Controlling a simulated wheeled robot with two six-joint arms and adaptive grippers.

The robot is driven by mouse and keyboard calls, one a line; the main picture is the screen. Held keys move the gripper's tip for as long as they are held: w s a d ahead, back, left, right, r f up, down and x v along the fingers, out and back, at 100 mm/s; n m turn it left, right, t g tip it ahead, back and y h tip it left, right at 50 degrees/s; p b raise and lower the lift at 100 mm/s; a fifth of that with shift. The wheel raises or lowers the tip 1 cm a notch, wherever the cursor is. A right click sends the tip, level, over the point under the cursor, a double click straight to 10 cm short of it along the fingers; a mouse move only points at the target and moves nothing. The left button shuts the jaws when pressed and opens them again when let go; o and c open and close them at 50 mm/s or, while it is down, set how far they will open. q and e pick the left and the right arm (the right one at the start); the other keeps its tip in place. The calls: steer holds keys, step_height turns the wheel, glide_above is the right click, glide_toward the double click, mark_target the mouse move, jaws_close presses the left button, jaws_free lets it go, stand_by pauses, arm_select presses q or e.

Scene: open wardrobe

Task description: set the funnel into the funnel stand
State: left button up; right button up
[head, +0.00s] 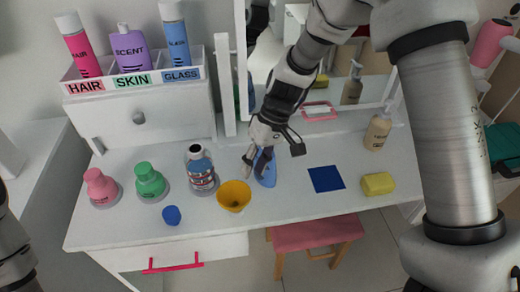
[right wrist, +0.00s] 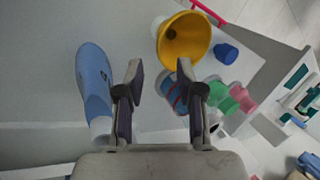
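The yellow funnel (head: 235,196) is on the white desk near its front edge, wide mouth showing. In the right wrist view the funnel (right wrist: 184,39) is just beyond my fingertips. A small white part (right wrist: 158,24) shows beside it; I cannot tell whether this is the funnel stand. I cannot make out a funnel stand for sure in either view. My right gripper (head: 254,166) is above the desk, behind and right of the funnel. In the right wrist view its fingers (right wrist: 160,72) are apart with nothing between them. My left gripper is out of view.
A blue bottle (head: 266,170) is close beside my right gripper. A clear labelled bottle (head: 202,174), green bottle (head: 150,182), pink bottle (head: 101,186) and blue cap (head: 171,215) are left of the funnel. A blue square (head: 326,179) and yellow sponge (head: 378,184) lie right.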

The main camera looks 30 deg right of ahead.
steer(key=v, duration=0.6)
steer(key=shift+d+r, duration=0.2)
steer(key=shift+r, duration=0.15)
